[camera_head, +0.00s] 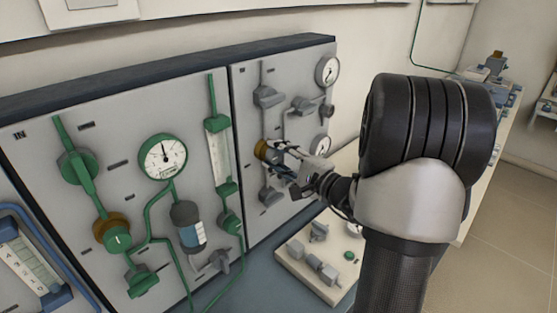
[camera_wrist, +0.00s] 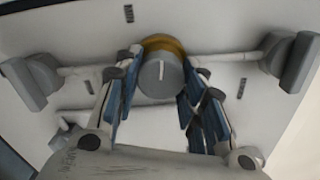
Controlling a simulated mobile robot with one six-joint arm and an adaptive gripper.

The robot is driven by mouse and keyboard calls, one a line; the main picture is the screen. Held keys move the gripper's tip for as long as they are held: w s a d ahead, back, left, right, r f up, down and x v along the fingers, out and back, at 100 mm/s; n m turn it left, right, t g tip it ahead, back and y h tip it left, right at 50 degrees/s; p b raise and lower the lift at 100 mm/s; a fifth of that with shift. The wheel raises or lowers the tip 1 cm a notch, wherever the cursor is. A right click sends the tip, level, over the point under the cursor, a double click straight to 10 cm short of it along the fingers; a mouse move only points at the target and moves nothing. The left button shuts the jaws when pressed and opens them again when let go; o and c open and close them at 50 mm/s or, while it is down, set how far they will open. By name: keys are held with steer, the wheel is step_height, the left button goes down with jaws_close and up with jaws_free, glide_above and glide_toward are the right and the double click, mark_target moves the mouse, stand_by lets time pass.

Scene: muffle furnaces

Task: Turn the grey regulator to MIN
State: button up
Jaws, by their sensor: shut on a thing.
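The grey regulator (camera_wrist: 160,78) is a round knob with a white pointer line and a brass-coloured collar behind it, seen in the wrist view at the upper middle. Its pointer stands nearly vertical in that view. In the head view only its brass collar (camera_head: 262,150) shows clearly on the right-hand panel; the knob is largely covered by the fingers. My gripper (camera_wrist: 158,88) is shut on the knob, with one blue-padded finger on each side. The gripper also shows in the head view (camera_head: 278,152), reaching the panel from the right.
Grey valves (camera_head: 268,97) and pressure gauges (camera_head: 327,71) sit close around the regulator. A green regulator (camera_head: 117,238) with a brass collar is on the left panel (camera_head: 110,135). A pale block with fittings (camera_head: 290,262) lies below the right panel.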

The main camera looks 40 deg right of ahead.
steer(key=shift+n, duration=0.7)
steer(key=o, duration=1.1)
steer(key=shift+s, duration=0.1)
steer(key=s, duration=0.4)
steer(key=s+d, duration=0.1)
steer(key=s, duration=0.6)
steer(key=shift+s+d, duration=0.35)
steer(key=shift+s, duration=0.05)
